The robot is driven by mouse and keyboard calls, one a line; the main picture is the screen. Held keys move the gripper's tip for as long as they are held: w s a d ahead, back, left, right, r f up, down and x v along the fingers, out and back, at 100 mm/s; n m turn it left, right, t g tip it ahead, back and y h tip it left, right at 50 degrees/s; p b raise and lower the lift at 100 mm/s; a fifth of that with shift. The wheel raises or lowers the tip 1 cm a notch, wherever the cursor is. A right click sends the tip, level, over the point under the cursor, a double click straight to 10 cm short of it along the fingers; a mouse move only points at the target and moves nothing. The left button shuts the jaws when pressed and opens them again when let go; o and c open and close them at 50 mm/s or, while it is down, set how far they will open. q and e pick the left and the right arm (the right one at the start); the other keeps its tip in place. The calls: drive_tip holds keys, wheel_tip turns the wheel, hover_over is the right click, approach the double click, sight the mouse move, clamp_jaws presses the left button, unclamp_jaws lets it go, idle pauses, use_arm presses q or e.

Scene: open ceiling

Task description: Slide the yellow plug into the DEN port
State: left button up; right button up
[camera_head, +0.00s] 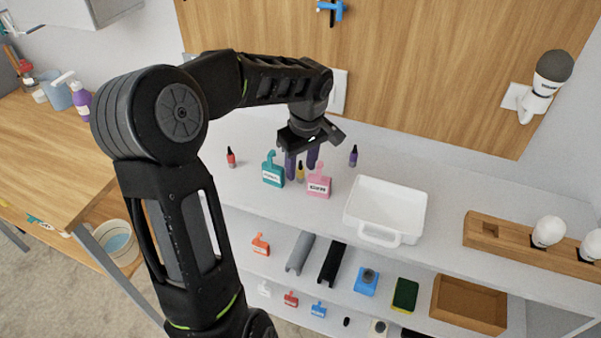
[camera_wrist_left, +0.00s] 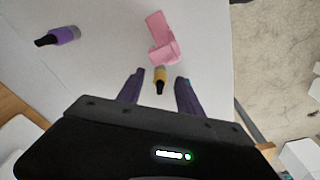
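The yellow plug (camera_head: 300,173), with a dark tip, is on the white shelf; it also shows in the left wrist view (camera_wrist_left: 160,74). My left gripper (camera_head: 302,169) is open above it, its purple fingers on either side with gaps. A pink labelled block (camera_head: 319,184) is close beside the plug, and also shows in the left wrist view (camera_wrist_left: 163,42). A teal labelled block (camera_head: 273,172) stands to the left. The labels are too small to read surely, so I cannot tell which block is DEN. My right gripper is not in view.
A red plug (camera_head: 231,158) stands at the left and a purple plug (camera_head: 353,157) at the right. A white tray (camera_head: 407,190) is on the right of the shelf, near a wooden holder (camera_head: 515,240) with bulbs. A lower shelf holds several small items, including an orange block (camera_head: 260,244).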

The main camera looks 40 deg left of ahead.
sight(301, 162)
use_arm(q)
clamp_jaws()
idle(0.6)
wheel_tip(301, 162, up, 10)
drive_tip(key=shift+r+b, duration=0.1)
drive_tip(key=shift+b, duration=0.5)
